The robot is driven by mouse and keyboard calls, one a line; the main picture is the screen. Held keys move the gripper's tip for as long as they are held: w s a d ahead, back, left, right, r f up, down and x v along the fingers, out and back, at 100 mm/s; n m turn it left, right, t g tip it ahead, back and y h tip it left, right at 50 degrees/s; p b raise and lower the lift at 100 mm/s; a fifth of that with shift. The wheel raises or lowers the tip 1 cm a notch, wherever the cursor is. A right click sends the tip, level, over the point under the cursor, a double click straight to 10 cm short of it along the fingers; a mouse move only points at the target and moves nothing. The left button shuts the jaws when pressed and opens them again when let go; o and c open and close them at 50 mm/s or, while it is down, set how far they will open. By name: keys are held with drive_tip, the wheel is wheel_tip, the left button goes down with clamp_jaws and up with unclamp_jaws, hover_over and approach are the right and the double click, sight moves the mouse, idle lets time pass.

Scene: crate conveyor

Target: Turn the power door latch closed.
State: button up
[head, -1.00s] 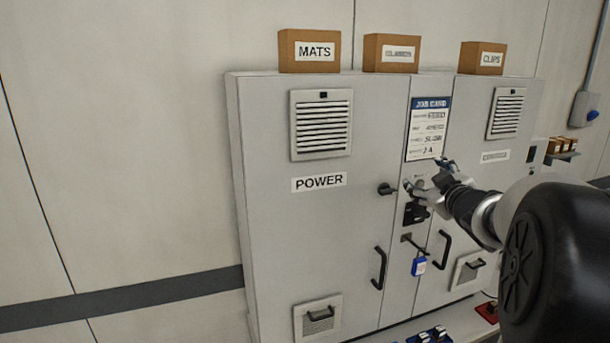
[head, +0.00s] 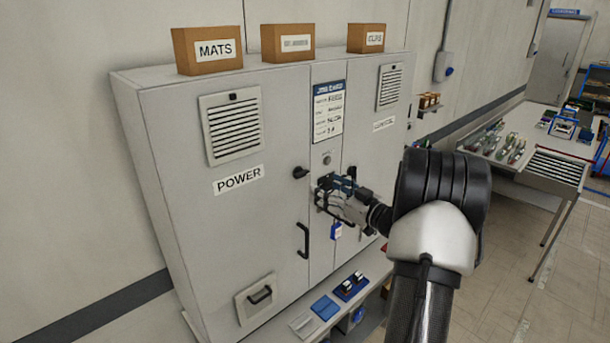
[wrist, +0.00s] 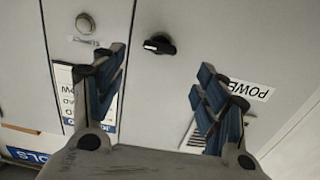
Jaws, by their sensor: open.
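The power door latch is a small black knob (head: 301,172) at the right edge of the grey POWER door (head: 215,225), which looks flush with the cabinet. In the wrist view the latch (wrist: 158,44) carries a pale mark, and its handle lies roughly sideways. My gripper (head: 330,190) is just right of and a little below the latch in the head view. In the wrist view my gripper (wrist: 163,62) is open and empty, with its blue-padded fingers apart. The latch lies beyond the fingertips, between them in the picture, with no contact visible.
A door handle (head: 303,241) sits below the latch. A job card (head: 328,112) and a round button (head: 327,159) are on the centre strip. A shelf with blue items (head: 325,307) juts out below. Boxes (head: 208,50) stand on top.

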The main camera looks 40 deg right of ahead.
sight(304, 175)
drive_tip(key=w, duration=0.9)
drive_tip(key=shift+w+p, duration=0.25)
drive_tip(key=shift+p, duration=0.15)
drive_tip(key=shift+c, duration=0.2)
drive_tip(key=c, duration=1)
